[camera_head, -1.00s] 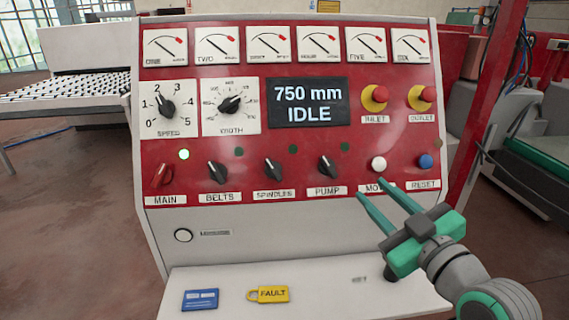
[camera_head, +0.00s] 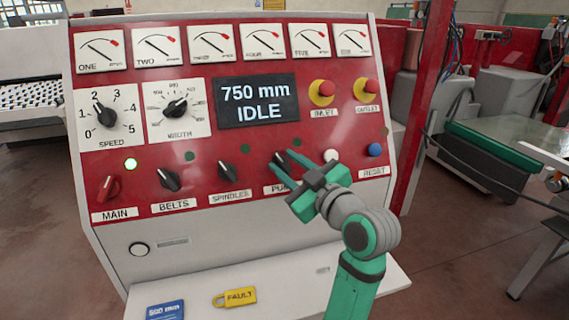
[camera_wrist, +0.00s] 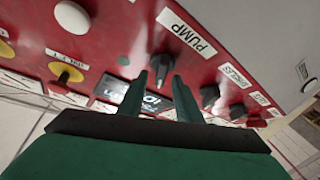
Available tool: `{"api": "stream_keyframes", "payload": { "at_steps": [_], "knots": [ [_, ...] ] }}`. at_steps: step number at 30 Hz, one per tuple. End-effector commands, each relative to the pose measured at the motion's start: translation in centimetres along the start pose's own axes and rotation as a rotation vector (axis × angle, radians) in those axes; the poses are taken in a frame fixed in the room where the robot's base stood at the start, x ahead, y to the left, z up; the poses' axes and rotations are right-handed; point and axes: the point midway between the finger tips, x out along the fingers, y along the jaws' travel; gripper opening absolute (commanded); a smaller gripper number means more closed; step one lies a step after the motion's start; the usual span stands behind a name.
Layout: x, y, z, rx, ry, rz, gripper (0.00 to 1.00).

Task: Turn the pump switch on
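The pump switch (camera_head: 281,157) is a black rotary knob on the red panel, above the partly covered PUMP label. The small lamp (camera_head: 297,142) above it is dark. My gripper (camera_head: 274,158) is at the switch, with its two green fingers apart. The wrist view shows the black pump knob (camera_wrist: 161,63) between the tips of my gripper (camera_wrist: 161,76), beside the white PUMP label (camera_wrist: 187,31). I cannot tell whether the fingers touch the knob.
The belts (camera_head: 169,179) and spindles (camera_head: 227,171) knobs are to the left, with the red main switch (camera_head: 109,187) and its lit lamp (camera_head: 131,164). A white button (camera_head: 331,156) and blue reset button (camera_head: 375,150) are to the right. The display (camera_head: 257,100) reads 750 mm IDLE.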

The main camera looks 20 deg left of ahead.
Motion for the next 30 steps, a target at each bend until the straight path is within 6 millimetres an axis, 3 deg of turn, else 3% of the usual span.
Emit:
{"api": "stream_keyframes", "payload": {
  "at_steps": [11,15,16,30],
  "knots": [
    [0.74,-0.11,-0.04,0.000,0.000,-0.001,0.31],
    [0.72,-0.11,-0.04,0.000,0.000,-0.001,0.03],
    [0.71,-0.11,-0.04,0.000,0.000,-0.001,0.00],
    [0.69,-0.19,0.03,0.065,-0.001,0.040,0.00]
  ]
}}
